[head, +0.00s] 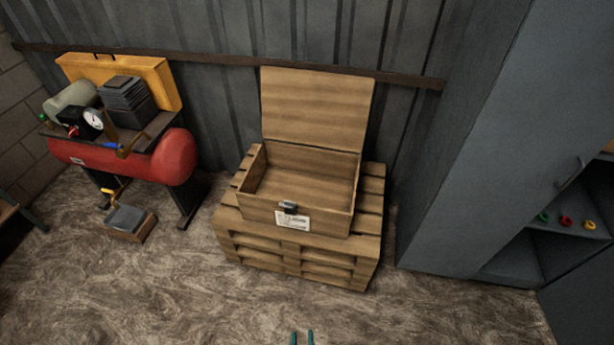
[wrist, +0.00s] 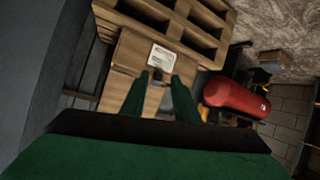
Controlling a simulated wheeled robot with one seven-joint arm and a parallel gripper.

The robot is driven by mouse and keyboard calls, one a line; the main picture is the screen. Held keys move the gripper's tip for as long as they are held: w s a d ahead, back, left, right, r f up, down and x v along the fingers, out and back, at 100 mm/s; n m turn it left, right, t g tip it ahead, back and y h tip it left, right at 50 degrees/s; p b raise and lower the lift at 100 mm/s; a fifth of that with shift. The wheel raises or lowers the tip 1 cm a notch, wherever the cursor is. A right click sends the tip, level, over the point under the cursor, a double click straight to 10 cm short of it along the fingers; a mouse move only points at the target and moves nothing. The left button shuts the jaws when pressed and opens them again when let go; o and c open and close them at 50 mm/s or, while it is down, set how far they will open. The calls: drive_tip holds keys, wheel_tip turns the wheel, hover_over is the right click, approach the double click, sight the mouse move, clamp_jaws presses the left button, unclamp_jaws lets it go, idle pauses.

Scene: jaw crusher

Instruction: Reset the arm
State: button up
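My gripper (head: 302,338) shows at the bottom edge of the head view as two green fingertips with a gap between them. In the wrist view my gripper (wrist: 156,80) has its two green fingers apart, and I see nothing held between them. The fingers point towards the wooden box. The rest of my arm is out of the head view.
An open, empty-looking wooden box (head: 322,218) with raised lid (head: 315,108) stands on stacked pallets (head: 300,256). A red compressor (head: 150,160) is at left, with a small block (head: 130,222) on the floor. A grey cabinet (head: 450,150) is at right. The front floor is clear.

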drive_tip(key=s+r+m+t, duration=0.1)
drive_tip(key=s+r, duration=0.4)
drive_tip(key=r, duration=0.4)
drive_tip(key=s+d+r+m+t, duration=0.1)
drive_tip(key=s+r, duration=0.5)
drive_tip(key=r, duration=0.4)
drive_tip(key=shift+s+t, duration=0.15)
drive_tip(key=shift+t, duration=0.25)
drive_tip(key=shift+d, duration=0.1)
drive_tip(key=shift+d+m, duration=0.2)
drive_tip(key=shift+m, duration=0.1)
